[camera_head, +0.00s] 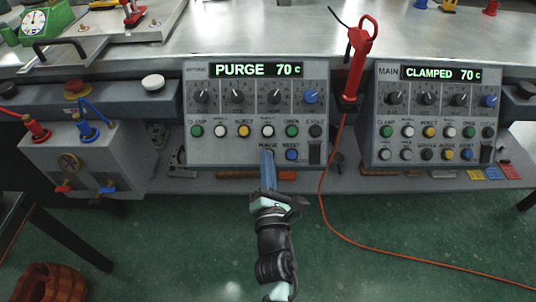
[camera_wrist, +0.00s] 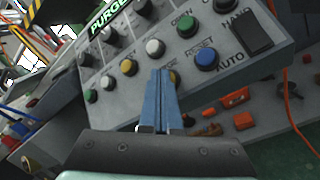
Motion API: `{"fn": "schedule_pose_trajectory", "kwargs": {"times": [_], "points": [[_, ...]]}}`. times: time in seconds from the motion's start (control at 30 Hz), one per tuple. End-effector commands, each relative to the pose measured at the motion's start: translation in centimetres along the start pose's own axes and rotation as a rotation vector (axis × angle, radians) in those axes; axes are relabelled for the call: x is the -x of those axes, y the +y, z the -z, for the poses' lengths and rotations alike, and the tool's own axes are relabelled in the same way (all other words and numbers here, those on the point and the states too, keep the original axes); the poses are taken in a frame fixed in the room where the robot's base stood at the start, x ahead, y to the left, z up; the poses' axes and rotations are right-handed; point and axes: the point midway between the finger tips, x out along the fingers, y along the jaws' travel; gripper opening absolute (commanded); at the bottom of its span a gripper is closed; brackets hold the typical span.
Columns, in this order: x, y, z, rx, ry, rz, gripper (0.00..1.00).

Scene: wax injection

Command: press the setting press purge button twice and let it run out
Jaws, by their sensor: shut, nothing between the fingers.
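The setting press panel (camera_head: 228,148) stands at the centre in the head view, its display (camera_head: 257,70) reading "PURGE 70 c". My gripper (camera_head: 268,154) is shut and empty, its blue fingers reaching up to the lower row of the panel at the label PURGE. In the wrist view the panel (camera_wrist: 129,79) is tilted, and my fingertips (camera_wrist: 161,72) are at the purge button (camera_wrist: 173,77), mostly covering it. I cannot tell whether they touch it. The blue reset button (camera_head: 292,154) is just to the right.
The main press panel (camera_head: 418,157), reading "CLAMPED 70 c", stands to the right. A red tool (camera_head: 358,60) with an orange cable (camera_head: 322,190) hangs between the panels. A grey box (camera_head: 85,160) with valves is at left. The green floor in front is mostly clear.

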Motion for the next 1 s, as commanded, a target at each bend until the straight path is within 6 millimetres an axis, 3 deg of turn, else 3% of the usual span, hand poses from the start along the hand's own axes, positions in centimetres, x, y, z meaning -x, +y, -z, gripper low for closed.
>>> {"fn": "schedule_pose_trajectory", "kwargs": {"times": [1.0], "points": [[1.3,0.9,-0.9,0.0,0.001,0.001,0.0]]}}
